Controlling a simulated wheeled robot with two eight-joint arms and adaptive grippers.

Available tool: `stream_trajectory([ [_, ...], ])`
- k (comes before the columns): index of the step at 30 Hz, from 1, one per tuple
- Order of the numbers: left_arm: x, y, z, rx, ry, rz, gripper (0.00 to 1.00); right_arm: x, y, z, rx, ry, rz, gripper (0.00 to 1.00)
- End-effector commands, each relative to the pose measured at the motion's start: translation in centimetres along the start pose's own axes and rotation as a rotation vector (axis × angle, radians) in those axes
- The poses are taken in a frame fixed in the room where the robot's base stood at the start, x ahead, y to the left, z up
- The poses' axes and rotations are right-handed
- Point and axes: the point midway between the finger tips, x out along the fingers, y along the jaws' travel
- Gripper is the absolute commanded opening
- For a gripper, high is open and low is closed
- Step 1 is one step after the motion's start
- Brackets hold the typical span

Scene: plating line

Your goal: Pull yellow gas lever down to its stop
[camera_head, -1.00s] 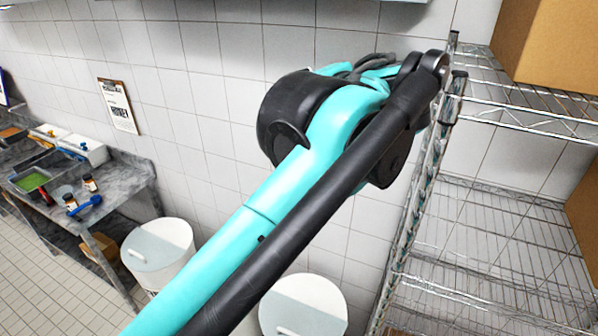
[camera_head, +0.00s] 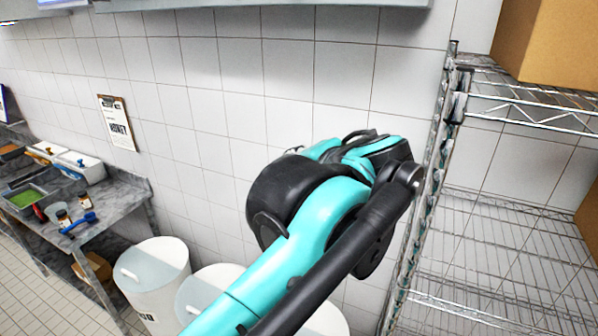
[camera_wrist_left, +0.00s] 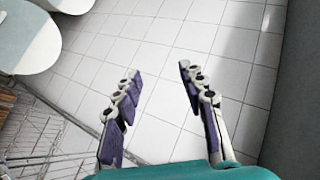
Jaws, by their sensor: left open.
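I cannot make out a yellow gas lever in either view. My left gripper (camera_wrist_left: 160,85) shows in the left wrist view with its two purple-padded fingers spread wide. It is open and empty, with only pale tiles seen between the fingers. In the head view a teal and black arm of mine reaches up from the bottom edge, and no gripper fingers can be made out on it. My right gripper is not seen.
A wire shelf rack (camera_head: 452,120) stands at the right with a cardboard box (camera_head: 550,45) on top. White lidded bins (camera_head: 155,285) stand below the arm. A grey counter (camera_head: 100,215) with containers is at the left. A clipboard (camera_head: 118,122) hangs on the tiled wall.

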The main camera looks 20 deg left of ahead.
Motion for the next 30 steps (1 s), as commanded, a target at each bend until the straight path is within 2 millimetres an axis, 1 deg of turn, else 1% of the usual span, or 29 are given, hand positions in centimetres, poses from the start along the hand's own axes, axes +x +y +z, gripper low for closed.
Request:
stream_trajectory([
  [10,0.0,-0.1,0.0,0.0,0.0,-0.001,0.41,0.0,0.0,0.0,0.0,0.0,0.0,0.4],
  [11,-0.1,-0.3,-0.1,-0.001,0.0,-0.004,0.41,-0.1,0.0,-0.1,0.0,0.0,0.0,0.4],
  [13,-0.6,-1.9,-0.8,-0.01,0.0,-0.032,0.41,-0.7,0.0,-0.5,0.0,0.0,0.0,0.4],
  [14,-1.0,-3.2,-1.4,-0.018,0.0,-0.056,0.41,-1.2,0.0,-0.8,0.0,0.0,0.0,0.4],
  [17,-3.3,-9.9,-4.5,-0.067,0.008,-0.184,0.41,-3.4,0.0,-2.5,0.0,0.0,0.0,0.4],
  [18,-4.6,-13.1,-6.0,-0.096,0.016,-0.252,0.41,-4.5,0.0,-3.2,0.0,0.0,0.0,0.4],
  [20,-6.6,-17.8,-8.3,-0.14,0.035,-0.355,0.41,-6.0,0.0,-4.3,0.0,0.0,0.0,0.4],
  [21,-8.0,-20.7,-9.8,-0.171,0.053,-0.42,0.41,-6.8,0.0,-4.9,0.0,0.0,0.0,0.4],
  [24,-11.2,-26.3,-12.9,-0.237,0.103,-0.562,0.41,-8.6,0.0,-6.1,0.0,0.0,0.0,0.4],
  [27,-13.5,-29.7,-14.9,-0.284,0.146,-0.659,0.41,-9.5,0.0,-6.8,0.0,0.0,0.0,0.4],
  [30,-14.4,-31.2,-15.7,-0.307,0.17,-0.705,0.41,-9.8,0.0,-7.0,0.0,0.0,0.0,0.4],
])
